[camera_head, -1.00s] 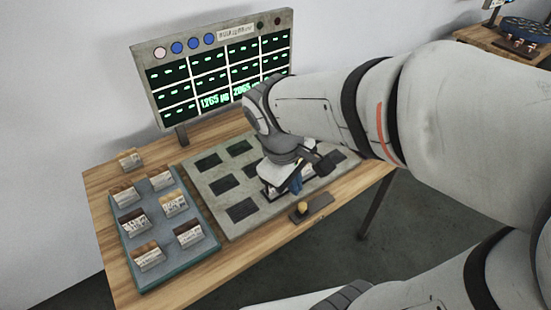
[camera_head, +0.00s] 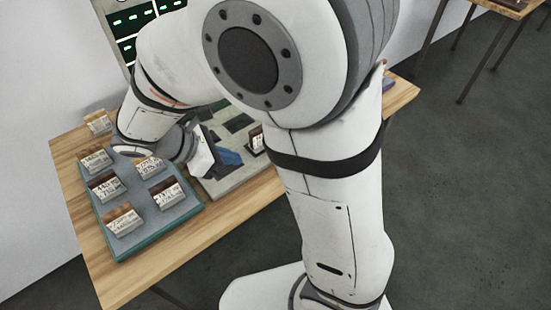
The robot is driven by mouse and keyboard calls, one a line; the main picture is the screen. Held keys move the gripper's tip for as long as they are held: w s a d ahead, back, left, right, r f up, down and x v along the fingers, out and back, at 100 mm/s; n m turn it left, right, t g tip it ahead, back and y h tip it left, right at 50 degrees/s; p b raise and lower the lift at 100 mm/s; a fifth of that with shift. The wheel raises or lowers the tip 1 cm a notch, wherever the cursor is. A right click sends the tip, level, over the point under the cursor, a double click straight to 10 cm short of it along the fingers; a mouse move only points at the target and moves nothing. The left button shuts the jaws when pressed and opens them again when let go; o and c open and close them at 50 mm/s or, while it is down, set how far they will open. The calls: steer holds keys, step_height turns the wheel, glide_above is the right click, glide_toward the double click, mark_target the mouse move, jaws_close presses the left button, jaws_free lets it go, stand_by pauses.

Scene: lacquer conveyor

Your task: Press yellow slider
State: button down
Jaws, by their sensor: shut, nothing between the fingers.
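The yellow slider does not show now; my arm covers part of the board's front side. My gripper (camera_head: 228,158) is over the left part of the grey board (camera_head: 218,188), close to the right edge of the blue-grey tray. It is seen side-on, shut, with nothing visible in it. I cannot tell whether its tips touch the board. A small labelled block (camera_head: 257,141) stands on the board to the right of my gripper, partly hidden by my arm.
The blue-grey tray (camera_head: 132,250) holds several labelled blocks, and another block (camera_head: 98,122) stands behind it on the wooden table (camera_head: 75,185). A display panel (camera_head: 121,22) with green readouts stands at the back, mostly hidden by my arm. Another table (camera_head: 512,8) is far right.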

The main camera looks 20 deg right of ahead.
steer(key=b+x, duration=0.1)
steer(key=x, duration=0.9)
steer(key=shift+w+d, duration=0.2)
steer(key=shift+d, duration=1.05)
steer(key=shift+w+d, duration=0.1)
steer(key=shift+d, duration=0.7)
